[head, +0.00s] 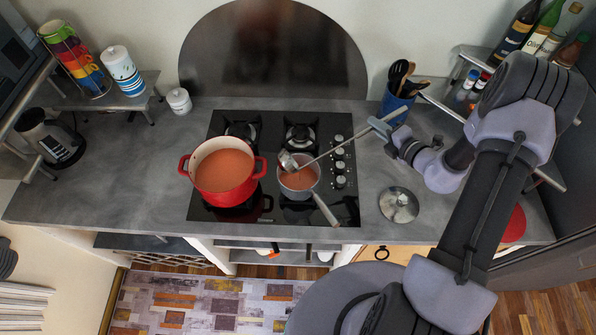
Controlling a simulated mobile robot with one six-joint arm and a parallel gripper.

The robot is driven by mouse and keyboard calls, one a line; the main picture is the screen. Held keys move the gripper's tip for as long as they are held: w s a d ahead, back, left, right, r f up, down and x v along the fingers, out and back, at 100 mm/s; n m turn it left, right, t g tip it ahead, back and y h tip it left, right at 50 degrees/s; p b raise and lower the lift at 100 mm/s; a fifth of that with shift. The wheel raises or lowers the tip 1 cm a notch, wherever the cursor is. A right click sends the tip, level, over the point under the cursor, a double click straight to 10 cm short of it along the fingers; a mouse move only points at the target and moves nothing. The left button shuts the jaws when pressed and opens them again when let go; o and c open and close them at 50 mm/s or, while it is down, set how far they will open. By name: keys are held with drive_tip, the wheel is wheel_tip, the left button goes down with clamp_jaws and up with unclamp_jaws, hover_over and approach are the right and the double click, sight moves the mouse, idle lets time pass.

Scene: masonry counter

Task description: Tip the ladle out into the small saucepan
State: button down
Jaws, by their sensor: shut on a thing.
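The small saucepan (316,187) is grey and stands on the front right part of the hob, its handle pointing down and right. Orange-red soup shows inside it. My gripper (377,128) is shut on the handle of the ladle (289,161), right of the hob. The ladle's handle slopes down to the left. Its metal bowl appears at the saucepan's far left rim, above it or just inside; I cannot tell which. The bowl looks tilted, and its contents are too small to make out. A red pot (226,198) of similar soup stands left of the saucepan.
The black hob (340,212) has free burners at the back. A lid (399,205) lies on the counter to the right. A blue utensil holder (396,104) stands close behind my gripper. The counter left of the hob (130,185) is clear.

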drive_tip(key=shift+w+d+f, duration=0.2)
drive_tip(key=shift+d+f, duration=0.05)
drive_tip(key=shift+d, duration=0.05)
drive_tip(key=shift+s+a+f, duration=0.1)
drive_tip(key=shift+a+f, duration=0.05)
drive_tip(key=shift+d+f+m, duration=0.25)
drive_tip(key=shift+f+m, duration=0.05)
drive_tip(key=shift+b, duration=0.3)
drive_tip(key=shift+a+f, duration=0.1)
drive_tip(key=shift+f, duration=0.05)
drive_tip(key=shift+w+d+f+m+y+b, duration=0.15)
drive_tip(key=shift+f+b, duration=0.1)
drive_tip(key=shift+f, duration=0.1)
drive_tip(key=shift+w+d+f+m+y+b, duration=0.1)
drive_tip(key=shift+d+f+m+y+b, duration=0.1)
drive_tip(key=shift+f, duration=0.15)
